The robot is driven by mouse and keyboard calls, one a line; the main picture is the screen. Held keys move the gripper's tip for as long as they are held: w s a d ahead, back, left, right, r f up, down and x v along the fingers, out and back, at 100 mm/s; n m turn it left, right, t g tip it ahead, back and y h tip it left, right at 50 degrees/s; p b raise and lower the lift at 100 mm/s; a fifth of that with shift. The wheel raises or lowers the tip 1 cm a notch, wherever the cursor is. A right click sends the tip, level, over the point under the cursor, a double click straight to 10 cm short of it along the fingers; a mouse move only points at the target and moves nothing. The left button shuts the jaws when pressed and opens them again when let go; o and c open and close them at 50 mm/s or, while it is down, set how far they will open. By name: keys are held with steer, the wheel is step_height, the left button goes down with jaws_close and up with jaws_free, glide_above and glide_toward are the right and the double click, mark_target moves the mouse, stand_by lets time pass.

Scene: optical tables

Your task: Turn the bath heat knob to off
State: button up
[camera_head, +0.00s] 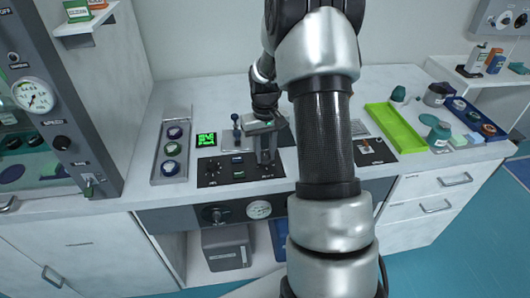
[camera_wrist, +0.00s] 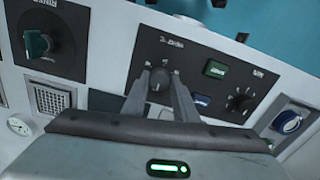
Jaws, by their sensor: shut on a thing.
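My gripper (camera_head: 266,163) points down at the panel's right end. In the wrist view my gripper (camera_wrist: 160,74) has its two grey fingers on either side of a dark knob (camera_wrist: 159,83), shut on it. The label beside this knob is too blurred to read surely. The panel's other knob (camera_wrist: 239,102) has white marks around it and stands free. The head view hides most of the held knob behind the fingers.
A green handle (camera_wrist: 38,43) is on a separate dark plate. A grey tray (camera_head: 158,166) with round items lies left; a lime tray (camera_head: 395,130) lies right.

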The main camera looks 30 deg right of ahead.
mark_target(265, 157)
steer(key=shift+n, duration=0.3)
steer(key=o, duration=1.1)
steer(key=shift+c, duration=0.2)
steer(key=shift+r, duration=0.1)
step_height(265, 157, up, 17)
steer(key=p, duration=0.1)
steer(key=shift+r+p, duration=0.15)
steer(key=shift+p, duration=0.2)
